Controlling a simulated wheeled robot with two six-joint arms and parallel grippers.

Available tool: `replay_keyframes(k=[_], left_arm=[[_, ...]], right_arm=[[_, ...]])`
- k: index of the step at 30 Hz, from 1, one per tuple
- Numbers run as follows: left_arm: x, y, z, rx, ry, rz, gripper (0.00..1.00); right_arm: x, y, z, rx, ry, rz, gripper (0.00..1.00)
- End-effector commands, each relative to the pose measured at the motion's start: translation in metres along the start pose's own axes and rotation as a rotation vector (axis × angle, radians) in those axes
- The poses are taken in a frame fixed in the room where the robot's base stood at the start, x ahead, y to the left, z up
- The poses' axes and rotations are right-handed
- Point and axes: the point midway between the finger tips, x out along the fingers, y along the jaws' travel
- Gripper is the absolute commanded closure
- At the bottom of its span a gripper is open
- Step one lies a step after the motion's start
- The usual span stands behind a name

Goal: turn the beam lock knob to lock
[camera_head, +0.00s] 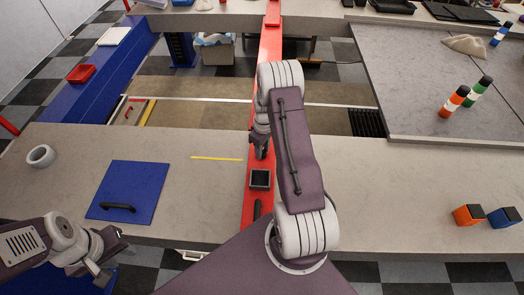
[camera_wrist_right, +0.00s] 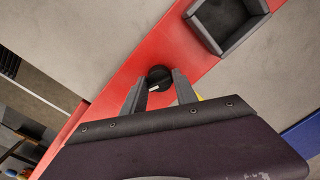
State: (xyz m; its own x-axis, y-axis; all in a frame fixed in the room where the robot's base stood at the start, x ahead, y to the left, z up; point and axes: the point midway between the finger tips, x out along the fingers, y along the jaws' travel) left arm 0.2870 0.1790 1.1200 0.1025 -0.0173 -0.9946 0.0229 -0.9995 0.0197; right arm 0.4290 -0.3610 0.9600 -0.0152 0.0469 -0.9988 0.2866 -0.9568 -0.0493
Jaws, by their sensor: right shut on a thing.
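The red beam (camera_head: 271,45) runs from front to back across the grey counter. In the right wrist view the beam lock knob (camera_wrist_right: 158,75) is a small, round, black knob with a pale mark, on the red beam (camera_wrist_right: 122,92). My right gripper (camera_wrist_right: 161,86) is shut on the knob, one finger on each side. In the head view my right gripper (camera_head: 261,153) is low over the beam, and my arm and gripper hide the knob. My left gripper (camera_head: 114,259) is open and empty at the front left, near the counter's edge.
A dark square socket (camera_head: 260,179) sits on the beam close to my right gripper. A blue panel with a black handle (camera_head: 127,190) and a grey ring (camera_head: 41,156) lie left. Orange (camera_head: 469,214) and blue (camera_head: 504,217) blocks stand right. Counter between beam and blocks is clear.

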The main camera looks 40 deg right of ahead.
Motion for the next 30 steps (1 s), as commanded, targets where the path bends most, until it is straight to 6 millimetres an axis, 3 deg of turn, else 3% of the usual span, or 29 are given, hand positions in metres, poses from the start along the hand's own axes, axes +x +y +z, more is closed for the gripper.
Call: replay_keyframes(k=[30], left_arm=[[0.015,0.000,0.002,0.000,0.000,0.000,0.64]], right_arm=[[0.000,-0.002,0.001,0.938,0.046,-0.001,1.00]])
